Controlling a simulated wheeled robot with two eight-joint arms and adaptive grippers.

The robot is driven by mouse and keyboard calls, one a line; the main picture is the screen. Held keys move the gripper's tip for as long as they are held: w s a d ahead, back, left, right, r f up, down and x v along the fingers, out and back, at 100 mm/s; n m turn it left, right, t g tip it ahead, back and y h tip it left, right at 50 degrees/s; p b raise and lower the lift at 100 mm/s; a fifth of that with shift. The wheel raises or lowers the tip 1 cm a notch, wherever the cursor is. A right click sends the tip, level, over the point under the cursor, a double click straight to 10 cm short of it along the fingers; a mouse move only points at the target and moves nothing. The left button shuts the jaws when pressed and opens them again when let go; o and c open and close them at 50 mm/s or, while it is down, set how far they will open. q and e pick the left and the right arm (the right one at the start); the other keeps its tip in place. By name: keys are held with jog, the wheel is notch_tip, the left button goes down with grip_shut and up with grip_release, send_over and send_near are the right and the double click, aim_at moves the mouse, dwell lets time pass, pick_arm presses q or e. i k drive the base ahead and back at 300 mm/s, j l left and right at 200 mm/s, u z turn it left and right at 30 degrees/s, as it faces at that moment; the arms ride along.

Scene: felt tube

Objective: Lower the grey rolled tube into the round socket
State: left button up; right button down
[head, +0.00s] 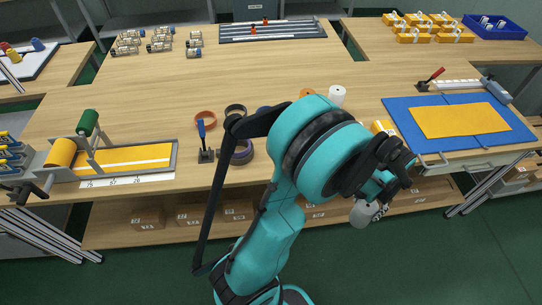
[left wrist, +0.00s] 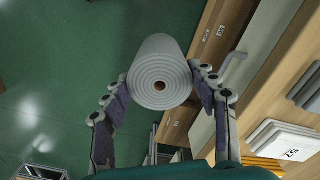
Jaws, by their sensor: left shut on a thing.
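The grey rolled tube (head: 362,216) hangs beyond the front edge of the table in the head view, over the green floor. In the left wrist view the tube (left wrist: 160,62) shows its spiral end with a small brown core. My left gripper (head: 375,207) is shut on it, with one finger on each side in the left wrist view (left wrist: 160,84). The tube is clear of the table. I cannot make out the round socket in either view. My right gripper is not in view.
The wooden table (head: 300,65) holds an orange ring (head: 205,119), a blue-handled lever (head: 203,140) and a yellow roll fixture (head: 120,158). A blue mat (head: 395,112) with a yellow sheet (head: 460,119) lies right. Boxes (head: 190,214) fill the lower shelf. My arm hides the table's middle front.

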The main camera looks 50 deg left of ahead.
aim_at(202, 134)
jog(key=k+u, duration=0.1)
jog(key=u, duration=1.5)
jog(key=i+l+u, duration=0.1)
jog(key=l+u, duration=0.45)
jog(key=u, duration=0.2)
jog(key=i+l+u, duration=0.1)
jog(key=l+u, duration=0.55)
jog(key=u, duration=0.15)
